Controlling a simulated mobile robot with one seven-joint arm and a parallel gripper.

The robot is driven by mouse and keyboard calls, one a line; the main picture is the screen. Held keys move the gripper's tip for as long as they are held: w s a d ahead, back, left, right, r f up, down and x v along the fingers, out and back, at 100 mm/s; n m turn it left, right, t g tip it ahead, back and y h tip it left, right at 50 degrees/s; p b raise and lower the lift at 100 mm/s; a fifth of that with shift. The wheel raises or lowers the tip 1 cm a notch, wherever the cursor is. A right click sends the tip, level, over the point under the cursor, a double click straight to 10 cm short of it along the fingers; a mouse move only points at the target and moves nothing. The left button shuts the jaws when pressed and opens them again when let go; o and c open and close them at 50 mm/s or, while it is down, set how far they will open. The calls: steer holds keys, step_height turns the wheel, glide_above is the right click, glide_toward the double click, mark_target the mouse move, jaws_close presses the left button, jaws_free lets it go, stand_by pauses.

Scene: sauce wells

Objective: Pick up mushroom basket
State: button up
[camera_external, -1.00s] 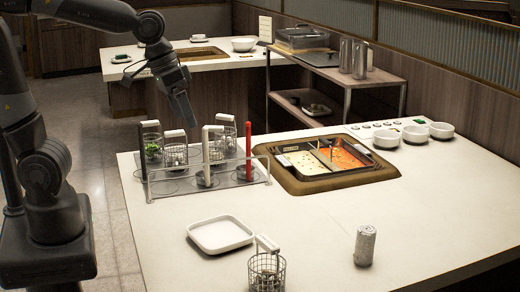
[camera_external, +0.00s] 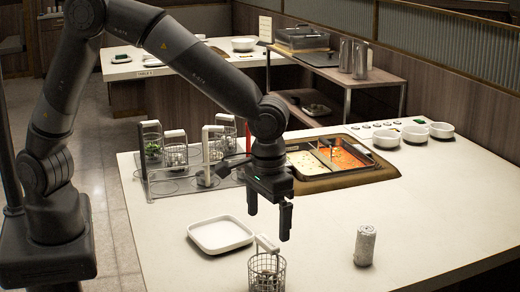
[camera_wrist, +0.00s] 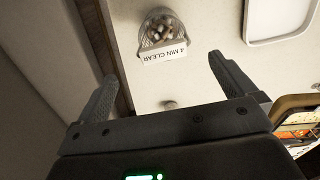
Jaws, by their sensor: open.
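The wire basket (camera_external: 266,272) stands upright on the near part of the white counter, with a white handle (camera_external: 267,243) rising from it. In the wrist view the basket (camera_wrist: 160,24) holds pale, brown-tinged pieces that look like mushrooms, and the white handle (camera_wrist: 163,52) bears the text "4 MIN CLEAR". My gripper (camera_external: 268,226) is open and empty, pointing down above the counter, close to the handle and apart from it. In the wrist view the basket lies ahead of my open gripper (camera_wrist: 162,68), roughly centred between the fingers.
A white square tray (camera_external: 220,235) lies left of the basket, and a silver can (camera_external: 365,246) stands to its right. Behind are a rack (camera_external: 165,188) with several baskets and a divided soup pot (camera_external: 325,158). White bowls (camera_external: 441,130) stand farther right. The front counter edge is near the basket.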

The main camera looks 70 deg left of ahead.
glide_above(267, 263)
steer(key=f, duration=0.5)
steer(key=shift+d+f, duration=0.25)
steer(key=shift+d, duration=0.05)
steer(key=shift+a+f, duration=0.15)
steer(key=shift+f, duration=1.2)
steer(key=shift+a+f, duration=0.1)
steer(key=shift+f, duration=1.2)
steer(key=shift+c, duration=0.3)
steer(key=c, duration=1.5)
